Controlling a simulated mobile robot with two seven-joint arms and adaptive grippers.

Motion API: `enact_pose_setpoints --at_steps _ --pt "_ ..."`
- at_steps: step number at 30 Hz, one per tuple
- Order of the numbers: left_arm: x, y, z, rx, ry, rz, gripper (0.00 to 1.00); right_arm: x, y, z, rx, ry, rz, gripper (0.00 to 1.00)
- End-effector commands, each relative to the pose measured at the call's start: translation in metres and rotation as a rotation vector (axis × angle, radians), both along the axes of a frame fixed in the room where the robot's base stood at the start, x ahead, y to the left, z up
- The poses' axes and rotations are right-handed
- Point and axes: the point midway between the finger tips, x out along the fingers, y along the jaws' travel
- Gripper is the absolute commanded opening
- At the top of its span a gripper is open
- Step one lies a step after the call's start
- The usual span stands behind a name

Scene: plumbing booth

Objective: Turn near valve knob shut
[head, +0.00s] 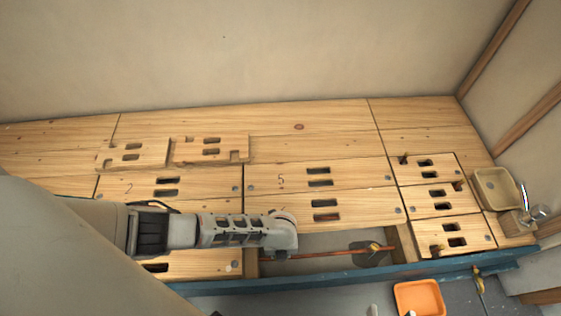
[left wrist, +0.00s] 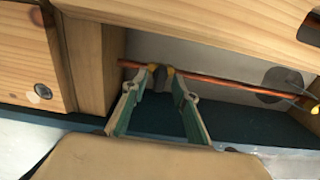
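A copper pipe (head: 325,254) runs through the open bay in the wooden deck; it also shows in the left wrist view (left wrist: 225,80). A small yellow and grey valve fitting (left wrist: 161,74) sits on the pipe at the far end of my left gripper's fingers. My left gripper (left wrist: 159,88) is open, with one finger to each side of this fitting; contact cannot be told. In the head view, my left wrist hides this fitting. A second yellow valve (head: 375,247) sits farther right on the pipe, apart from my gripper.
Wooden panels with slots (head: 320,182) surround the bay. A blue edge beam (head: 330,277) runs along its front. An orange tray (head: 419,298) lies at lower right, beside another yellow fitting (head: 478,283). A tan tray (head: 496,189) stands at the right end.

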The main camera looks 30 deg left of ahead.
Motion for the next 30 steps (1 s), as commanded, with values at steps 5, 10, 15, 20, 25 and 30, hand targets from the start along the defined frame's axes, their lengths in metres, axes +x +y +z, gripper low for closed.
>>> enact_pose_setpoints --at_steps 5,10,15,20,25,30 --pt "0.0 -0.001 0.004 -0.002 0.0 0.0 0.28 0.0 0.0 0.0 0.002 0.0 -0.002 0.4" --pt "0.0 -0.001 0.02 -0.004 0.0 -0.001 0.28 0.0 0.0 0.0 0.001 -0.001 -0.001 0.4" --pt "0.001 0.0 0.047 -0.003 -0.002 0.0 0.28 0.0 0.0 0.0 0.0 -0.001 0.0 0.4" --pt "0.0 -0.001 0.075 -0.003 -0.002 -0.001 0.28 0.0 0.0 0.0 0.0 -0.001 0.0 0.4" --pt "0.0 0.0 0.101 -0.002 -0.001 0.0 0.28 0.0 0.0 0.0 -0.001 -0.001 0.0 0.4" --pt "0.0 -0.001 0.116 -0.001 0.0 0.0 0.28 0.0 0.0 0.0 -0.001 -0.001 0.0 0.4"
